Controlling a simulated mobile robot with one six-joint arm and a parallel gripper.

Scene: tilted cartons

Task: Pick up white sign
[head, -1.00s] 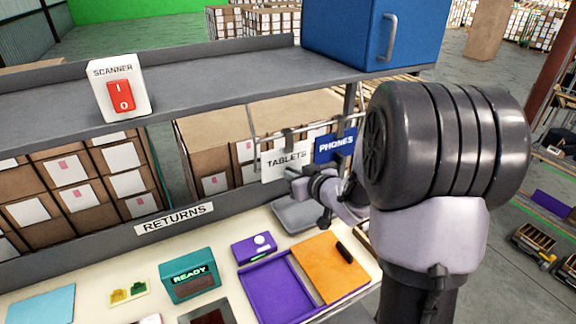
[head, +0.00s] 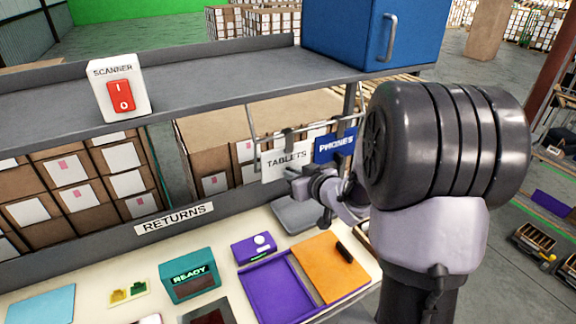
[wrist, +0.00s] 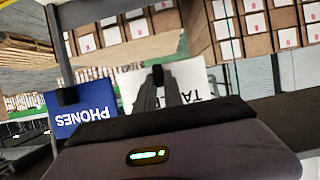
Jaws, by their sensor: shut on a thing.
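The white sign (head: 284,160), lettered TABLETS, hangs upright below the shelf, beside the blue PHONES sign (head: 335,146). My gripper (head: 292,176) is at the lower edge of the white sign and is shut on it. In the wrist view the white sign (wrist: 192,80) appears upside down behind my gripper fingers (wrist: 163,85), which hide part of its lettering. The blue sign (wrist: 80,114) shows to the left there, apart from my fingers.
A thin rail (head: 255,140) runs by the signs under the grey shelf (head: 200,92). A blue cabinet (head: 345,30) and a scanner switch box (head: 119,88) stand on the shelf. Below, the bench holds a purple tray (head: 275,288) and an orange board (head: 318,262).

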